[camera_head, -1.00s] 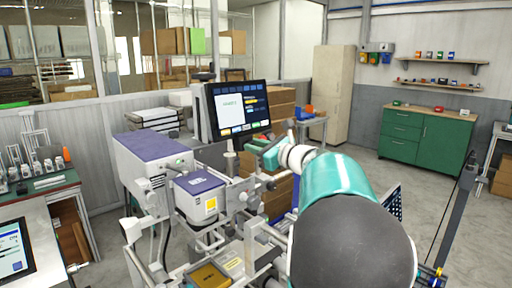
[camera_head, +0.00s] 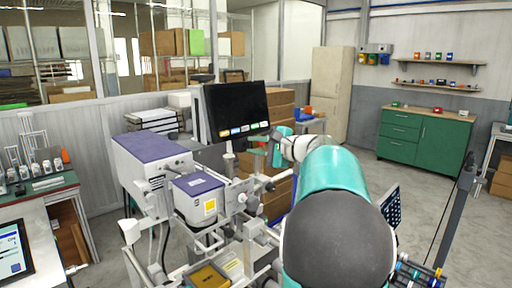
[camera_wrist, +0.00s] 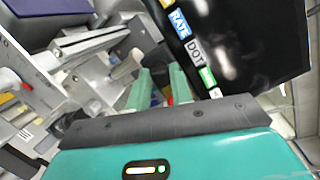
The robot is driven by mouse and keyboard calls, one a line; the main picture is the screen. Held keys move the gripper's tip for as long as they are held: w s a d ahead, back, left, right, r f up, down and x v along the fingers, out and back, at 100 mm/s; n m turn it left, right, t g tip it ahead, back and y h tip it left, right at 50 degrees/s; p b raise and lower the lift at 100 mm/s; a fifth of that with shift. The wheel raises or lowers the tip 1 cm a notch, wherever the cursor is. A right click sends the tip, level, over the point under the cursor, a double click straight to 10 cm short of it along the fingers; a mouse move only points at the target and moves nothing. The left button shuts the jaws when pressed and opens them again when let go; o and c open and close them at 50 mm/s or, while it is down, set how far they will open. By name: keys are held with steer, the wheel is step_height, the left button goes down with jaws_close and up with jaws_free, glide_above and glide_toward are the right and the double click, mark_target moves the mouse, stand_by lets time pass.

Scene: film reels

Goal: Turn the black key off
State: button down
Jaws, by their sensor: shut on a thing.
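My gripper (camera_wrist: 160,84) shows at the middle of the wrist view, its two teal fingers close together and pointing away from the camera. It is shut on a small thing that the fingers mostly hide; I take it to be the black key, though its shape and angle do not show. A bit of red shows between the fingers. In the head view, my gripper is beside the machine, just below and right of the monitor (camera_head: 237,108). The monitor's screen is dark, with a row of coloured labels along its bottom edge. It also shows close by in the wrist view (camera_wrist: 250,45).
The machine with purple-topped boxes (camera_head: 197,186) stands left of my arm, with rails and rods close to it. Cardboard boxes (camera_head: 281,98) are stacked behind the monitor. A green cabinet (camera_head: 425,138) stands far right, with open floor before it.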

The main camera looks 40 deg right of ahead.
steer(key=shift+r+n+g, duration=0.1)
steer(key=shift+n+g, duration=0.3)
steer(key=shift+n, duration=1.6)
steer(key=c, duration=1.5)
jaws_free()
steer(key=shift+s, duration=0.1)
steer(key=v, duration=1.3)
steer(key=shift+s+d+r, duration=0.1)
steer(key=shift+s+d, duration=0.15)
